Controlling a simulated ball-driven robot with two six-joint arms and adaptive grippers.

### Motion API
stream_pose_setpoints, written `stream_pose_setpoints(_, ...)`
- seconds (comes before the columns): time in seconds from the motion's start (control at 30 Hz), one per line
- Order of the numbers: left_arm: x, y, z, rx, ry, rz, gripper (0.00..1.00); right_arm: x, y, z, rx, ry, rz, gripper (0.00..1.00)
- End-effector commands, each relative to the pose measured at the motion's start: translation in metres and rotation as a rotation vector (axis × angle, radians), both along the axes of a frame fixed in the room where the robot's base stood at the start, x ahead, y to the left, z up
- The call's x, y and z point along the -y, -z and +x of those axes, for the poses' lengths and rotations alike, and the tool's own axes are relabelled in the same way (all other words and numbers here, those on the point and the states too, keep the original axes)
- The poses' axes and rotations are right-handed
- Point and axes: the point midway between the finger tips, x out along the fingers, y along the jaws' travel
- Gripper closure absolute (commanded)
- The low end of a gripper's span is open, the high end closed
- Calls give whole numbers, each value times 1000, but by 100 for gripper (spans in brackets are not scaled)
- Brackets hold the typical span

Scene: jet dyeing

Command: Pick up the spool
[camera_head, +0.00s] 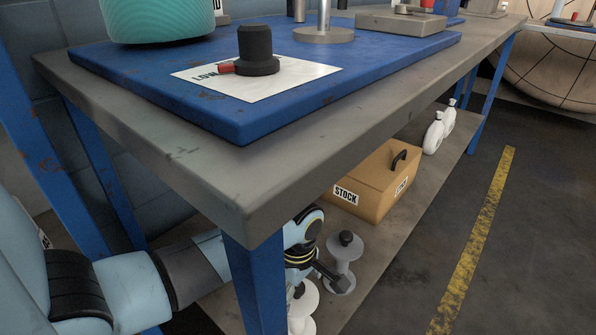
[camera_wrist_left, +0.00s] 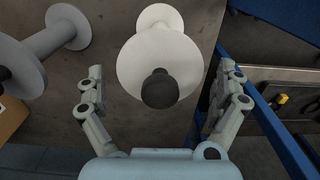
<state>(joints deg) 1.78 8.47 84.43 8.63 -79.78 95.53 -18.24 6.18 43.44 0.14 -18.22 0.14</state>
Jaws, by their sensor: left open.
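A white spool (camera_wrist_left: 139,62) with a dark knob on its near end lies between the open fingers of my left gripper (camera_wrist_left: 161,74) in the left wrist view. A gap shows on each side of it. A white spool also shows in the head view (camera_head: 303,300), low on the bottom shelf and partly hidden by the blue table leg. A grey spool (camera_head: 342,265) with a dark knob stands beside it, just right of my left gripper (camera_head: 328,272). It shows at the upper left in the wrist view (camera_wrist_left: 52,38). My right gripper is out of view.
The blue table leg (camera_head: 255,285) and tabletop edge (camera_head: 245,195) sit close around my left arm. A brown stock box (camera_head: 372,185) and white bottles (camera_head: 436,132) stand farther back on the shelf. Open floor (camera_head: 430,240) lies to the right.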

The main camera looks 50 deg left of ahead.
Motion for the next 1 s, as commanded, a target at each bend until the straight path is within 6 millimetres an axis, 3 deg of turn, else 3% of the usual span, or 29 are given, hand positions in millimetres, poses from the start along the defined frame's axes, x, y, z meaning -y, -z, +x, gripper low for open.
stream_pose_setpoints(0.03,0,14,-1,-5,0,-1,0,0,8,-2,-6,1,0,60)
stream_pose_setpoints(0.1,0,21,-1,-3,0,0,0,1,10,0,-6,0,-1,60)
stream_pose_setpoints(0.4,0,22,0,1,1,1,0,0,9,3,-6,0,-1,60)
stream_pose_setpoints(0.9,0,23,0,0,1,1,65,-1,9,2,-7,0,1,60)
stream_pose_setpoints(1.0,0,23,0,0,1,1,65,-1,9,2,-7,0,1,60)
